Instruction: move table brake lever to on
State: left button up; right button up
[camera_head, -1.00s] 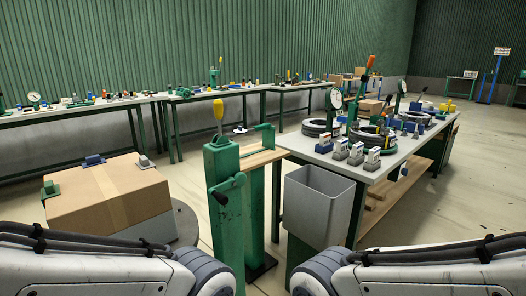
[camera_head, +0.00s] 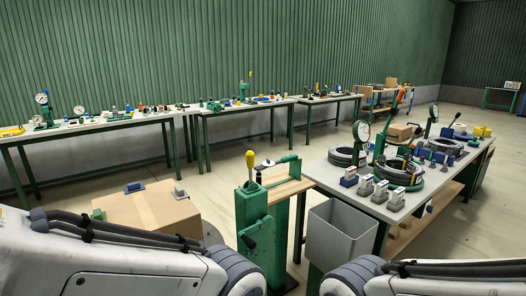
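A green post (camera_head: 258,215) stands in the middle of the view. An upright lever with a yellow grip (camera_head: 250,160) rises from its top, and a black crank handle (camera_head: 247,240) sits on its front face. I see no label, so I cannot tell which of these is the table brake lever. A cardboard box (camera_head: 150,212) with small blocks on top stands left of the post, and its lower part is hidden by my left arm. Only links of my two arms show along the bottom edge. Both grippers are out of view.
A grey bin (camera_head: 340,232) stands right of the post, against a workbench (camera_head: 325,172) with hose coils, gauges and small blocks. A wooden shelf with a green clamp (camera_head: 275,170) is behind the post. Long tables (camera_head: 90,126) line the green wall. Floor between them is clear.

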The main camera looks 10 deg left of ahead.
aim_at(250, 156)
jog(key=u, duration=0.4)
jog(key=i, duration=1.1)
jog(key=z, duration=0.2)
